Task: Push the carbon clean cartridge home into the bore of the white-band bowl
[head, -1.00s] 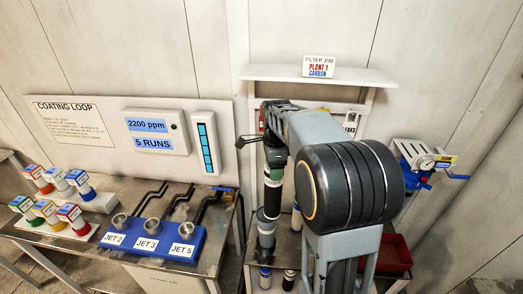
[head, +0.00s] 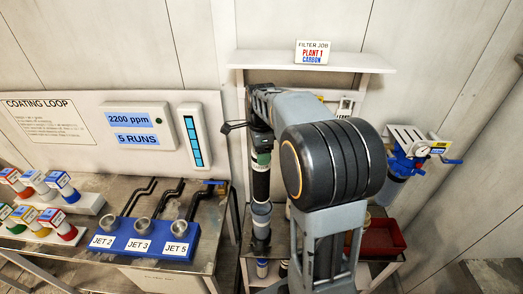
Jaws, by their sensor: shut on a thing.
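My gripper (head: 262,138) is at the left end of my arm, in front of the shelf stand. It is shut on the top of the carbon cartridge (head: 261,182), a dark upright cylinder with a green and white band near its top. Directly below, in line with it, stands a pale grey-blue bowl (head: 261,212). The cartridge's lower end meets the bowl's rim in the picture; how deep it sits in the bore cannot be told. The bowl's band colour is not clear. My arm hides much of the stand to the right.
More small cylinders (head: 262,268) stand low down. A red bin (head: 383,237) and a blue wall filter unit (head: 405,162) are right. The blue jet block (head: 150,240) is on the left bench.

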